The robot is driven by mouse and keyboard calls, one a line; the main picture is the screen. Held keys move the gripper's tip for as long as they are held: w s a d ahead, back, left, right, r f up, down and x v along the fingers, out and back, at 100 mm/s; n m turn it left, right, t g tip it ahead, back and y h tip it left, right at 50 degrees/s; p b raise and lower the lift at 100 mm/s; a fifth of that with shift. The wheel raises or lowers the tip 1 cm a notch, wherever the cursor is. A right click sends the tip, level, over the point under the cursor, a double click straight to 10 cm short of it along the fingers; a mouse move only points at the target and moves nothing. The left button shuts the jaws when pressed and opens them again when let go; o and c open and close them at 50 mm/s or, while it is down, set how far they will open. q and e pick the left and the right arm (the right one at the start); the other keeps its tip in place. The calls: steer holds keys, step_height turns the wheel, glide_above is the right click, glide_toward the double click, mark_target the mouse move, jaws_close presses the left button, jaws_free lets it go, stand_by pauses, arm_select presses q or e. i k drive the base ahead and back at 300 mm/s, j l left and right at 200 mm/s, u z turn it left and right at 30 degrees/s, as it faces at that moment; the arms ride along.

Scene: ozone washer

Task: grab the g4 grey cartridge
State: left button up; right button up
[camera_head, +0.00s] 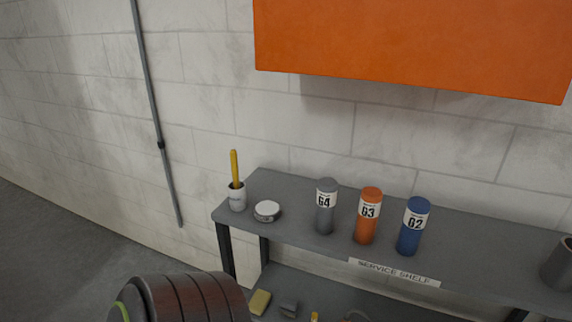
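The grey G4 cartridge (325,207) stands upright on the top of the grey service shelf (285,228). It is the leftmost of a row of cartridges, with the orange G3 cartridge (368,216) to its right and the blue G2 cartridge (413,226) beyond that. The three stand apart from each other. Nothing holds the grey cartridge. Neither of my grippers shows in the head view.
A grey cylindrical container (558,264) stands at the right. A lower shelf holds a yellow block (260,302). An orange panel (410,45) hangs above.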

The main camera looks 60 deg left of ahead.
mark_target(327, 187)
steer(key=u, duration=1.7)
